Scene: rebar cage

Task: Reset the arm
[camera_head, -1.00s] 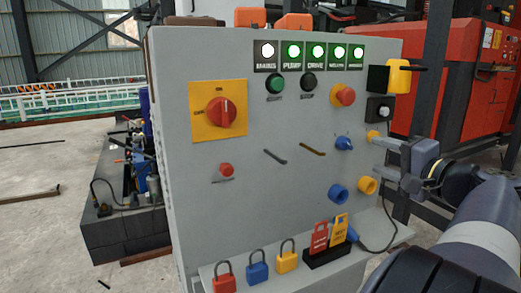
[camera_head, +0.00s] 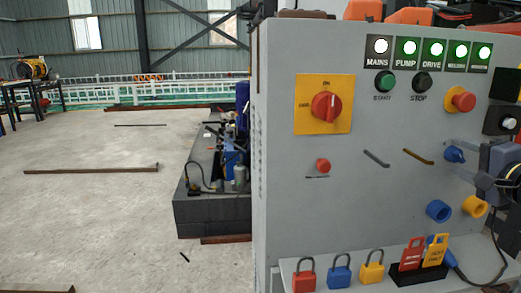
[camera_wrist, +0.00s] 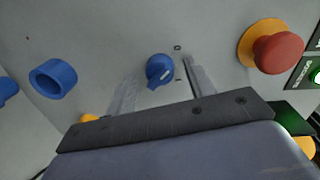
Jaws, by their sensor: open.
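My gripper (camera_head: 458,160) is at the right edge of the head view, in front of the grey control panel (camera_head: 350,220). Its jaws are open. In the wrist view the two fingers stand apart, with the blue rotary knob (camera_wrist: 160,70) showing between them. The knob also shows in the head view (camera_head: 454,154). I cannot tell whether the fingers touch it. Most of my arm is outside the head view.
A red mushroom button (camera_head: 463,101) sits above the knob. Blue (camera_head: 438,211) and yellow (camera_head: 474,206) sockets are below. Padlocks (camera_head: 340,271) and tags (camera_head: 412,252) stand on the panel's ledge. Open floor (camera_head: 90,220) lies left.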

